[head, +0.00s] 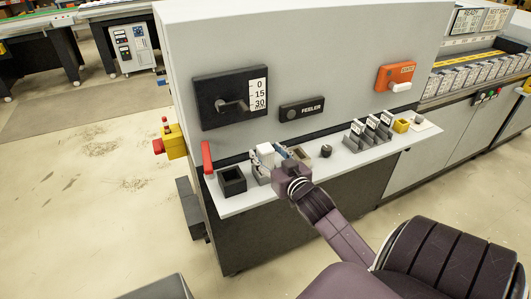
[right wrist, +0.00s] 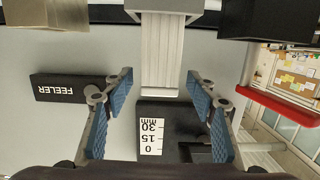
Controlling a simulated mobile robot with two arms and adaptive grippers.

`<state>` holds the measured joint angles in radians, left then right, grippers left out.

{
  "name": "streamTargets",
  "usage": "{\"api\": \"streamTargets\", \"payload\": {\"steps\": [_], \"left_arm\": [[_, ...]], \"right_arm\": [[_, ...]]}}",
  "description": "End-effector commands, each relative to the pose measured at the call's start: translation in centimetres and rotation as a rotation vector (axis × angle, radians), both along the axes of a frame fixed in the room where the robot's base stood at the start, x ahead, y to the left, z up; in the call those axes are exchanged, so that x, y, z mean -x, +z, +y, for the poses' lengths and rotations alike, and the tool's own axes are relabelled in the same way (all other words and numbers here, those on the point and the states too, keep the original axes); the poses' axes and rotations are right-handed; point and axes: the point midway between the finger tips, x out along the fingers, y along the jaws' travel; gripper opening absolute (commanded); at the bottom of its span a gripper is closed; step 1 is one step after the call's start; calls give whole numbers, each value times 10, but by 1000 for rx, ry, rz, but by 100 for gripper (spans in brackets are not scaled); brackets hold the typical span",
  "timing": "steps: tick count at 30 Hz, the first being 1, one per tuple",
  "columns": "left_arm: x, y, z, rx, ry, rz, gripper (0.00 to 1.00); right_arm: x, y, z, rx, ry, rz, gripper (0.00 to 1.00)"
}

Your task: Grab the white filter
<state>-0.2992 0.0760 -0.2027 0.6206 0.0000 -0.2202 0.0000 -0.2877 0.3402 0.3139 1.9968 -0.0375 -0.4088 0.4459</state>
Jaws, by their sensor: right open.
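The white filter (head: 265,152) stands upright on the machine's shelf, in a grey holder (head: 260,176). In the right wrist view, which looks upside down, the pleated white filter (right wrist: 162,50) hangs from the top middle with its free end between the fingertips. My right gripper (head: 281,155) is at the filter in the head view, and it partly covers the holder. In the right wrist view the right gripper's (right wrist: 160,78) blue-padded fingers are spread, one on each side of the filter, with gaps on both sides. My left gripper is not in view.
On the shelf (head: 245,201), a black open box (head: 232,180) is left of the filter and a brown-lined box (head: 301,155) right of it. A red lever (head: 207,158) stands at the left end. Grey labelled holders (head: 368,135) are further right. The panel (head: 330,60) rises behind.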

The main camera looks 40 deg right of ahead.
Motion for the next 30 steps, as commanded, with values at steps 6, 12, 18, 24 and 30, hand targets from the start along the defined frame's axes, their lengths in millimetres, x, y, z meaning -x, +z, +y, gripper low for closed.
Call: {"api": "streamTargets", "payload": {"steps": [6, 12, 18, 24, 30], "left_arm": [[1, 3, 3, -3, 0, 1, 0], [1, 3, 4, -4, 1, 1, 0], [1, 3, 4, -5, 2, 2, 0], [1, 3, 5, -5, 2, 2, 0], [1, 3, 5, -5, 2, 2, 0]], "right_arm": [[-14, -2, -5, 1, 0, -1, 52], [-14, -3, -5, 1, 0, 0, 52], [-14, -3, -5, 1, 0, 0, 30], [-14, -3, -5, 1, 0, 0, 8], [-14, -2, -5, 2, 0, 1, 5]]}}
